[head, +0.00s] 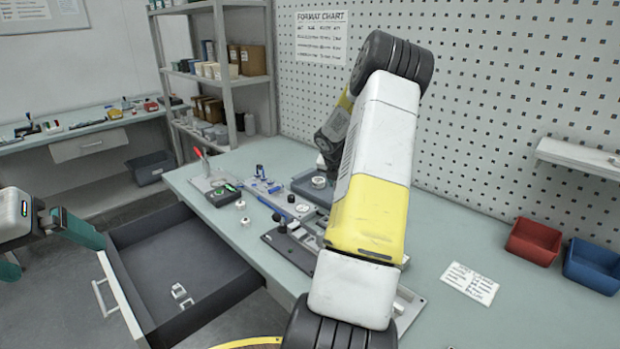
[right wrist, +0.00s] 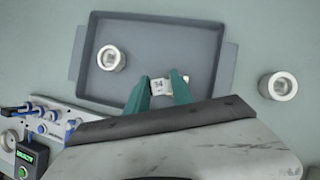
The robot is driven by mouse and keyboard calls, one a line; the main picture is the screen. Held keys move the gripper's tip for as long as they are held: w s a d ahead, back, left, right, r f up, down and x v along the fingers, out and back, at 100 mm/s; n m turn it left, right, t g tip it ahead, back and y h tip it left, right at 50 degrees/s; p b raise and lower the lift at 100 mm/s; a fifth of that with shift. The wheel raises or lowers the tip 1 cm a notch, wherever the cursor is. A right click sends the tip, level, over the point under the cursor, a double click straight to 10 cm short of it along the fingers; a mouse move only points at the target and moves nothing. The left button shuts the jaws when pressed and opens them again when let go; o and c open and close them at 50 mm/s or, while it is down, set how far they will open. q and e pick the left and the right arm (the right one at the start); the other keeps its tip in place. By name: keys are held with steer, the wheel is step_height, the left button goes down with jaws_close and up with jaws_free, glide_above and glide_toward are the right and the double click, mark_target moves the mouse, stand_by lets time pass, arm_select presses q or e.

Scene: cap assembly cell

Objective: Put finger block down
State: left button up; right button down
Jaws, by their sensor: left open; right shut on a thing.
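The finger block (right wrist: 161,86), a small pale block with dark figures on it, is between the teal fingers of my right gripper (right wrist: 160,91) in the right wrist view. The gripper is shut on it, over the grey tray (right wrist: 203,30). I cannot tell whether the block touches the tray floor. In the head view my right arm hides the right gripper and part of the tray (head: 303,186). My left gripper (head: 58,252) is open and empty at the left edge, beside the open drawer.
A metal ring (right wrist: 111,58) sits in the tray, left of the block. Another ring (right wrist: 282,85) is on the table right of the tray. The open drawer (head: 165,250) holds small white pieces. Red (head: 534,241) and blue (head: 593,265) bins stand at the right.

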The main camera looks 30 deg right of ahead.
steer(key=w+d, duration=0.4)
steer(key=w+d+f, duration=0.1)
steer(key=w+d, duration=0.1)
steer(key=shift+w, duration=0.4)
steer(key=shift+f, duration=1.7)
steer(key=shift+f, duration=0.1)
steer(key=c, duration=1.1)
jaws_free()
